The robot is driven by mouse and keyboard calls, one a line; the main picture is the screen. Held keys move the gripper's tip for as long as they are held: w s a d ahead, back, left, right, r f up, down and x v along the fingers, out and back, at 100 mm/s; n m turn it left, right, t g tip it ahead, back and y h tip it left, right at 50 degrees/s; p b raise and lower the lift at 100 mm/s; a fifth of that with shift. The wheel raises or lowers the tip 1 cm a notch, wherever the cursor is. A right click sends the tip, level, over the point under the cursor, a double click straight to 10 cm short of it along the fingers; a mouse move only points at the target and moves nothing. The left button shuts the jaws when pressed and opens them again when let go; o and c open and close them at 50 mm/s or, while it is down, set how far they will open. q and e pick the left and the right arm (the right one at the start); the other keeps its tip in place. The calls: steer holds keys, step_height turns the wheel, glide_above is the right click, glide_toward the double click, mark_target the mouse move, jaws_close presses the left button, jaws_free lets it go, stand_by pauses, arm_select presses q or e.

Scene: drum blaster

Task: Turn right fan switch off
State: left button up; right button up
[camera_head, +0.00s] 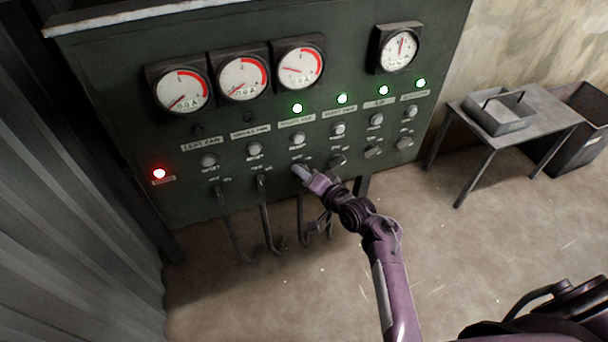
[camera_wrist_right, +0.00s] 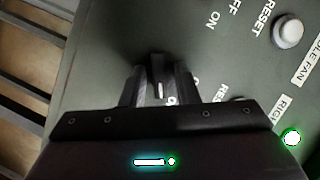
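The dark green control panel (camera_head: 225,130) has a column labelled as the right fan, with a lit green lamp (camera_head: 297,108) above a reset button (camera_head: 298,139). My right gripper (camera_head: 302,173) is at the switch below that button and hides most of it in the head view. In the right wrist view, the dark right fan switch (camera_wrist_right: 158,88), with a white mark, sits between the two fingers of my right gripper (camera_wrist_right: 158,82). Whether the fingers press on it is unclear. Its ON and OFF lettering is partly hidden, so its setting cannot be read. My left gripper is out of view.
Neighbouring switches (camera_head: 260,181) and (camera_head: 336,160) stand close on both sides. A red lamp (camera_head: 159,173) glows at lower left. Cables hang below the panel. A metal table (camera_head: 545,105) with a tray (camera_head: 500,118) stands at right. The floor in front is mostly clear.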

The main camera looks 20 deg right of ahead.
steer(key=shift+c, duration=0.3)
steer(key=shift+a+r+n+g+h+p, duration=0.1)
steer(key=shift+n+g+h+p, duration=0.1)
steer(key=shift+n+h+p, duration=1.05)
steer(key=shift+a+f+n+g+h+p, duration=0.15)
steer(key=shift+n+h+p, duration=0.45)
steer(key=shift+n+p, duration=0.75)
steer(key=shift+r+n+g+h+p, duration=0.2)
steer(key=shift+n+h+p, duration=0.75)
steer(key=shift+n, duration=0.65)
steer(key=o, duration=0.6)
steer(key=shift+o, duration=0.2)
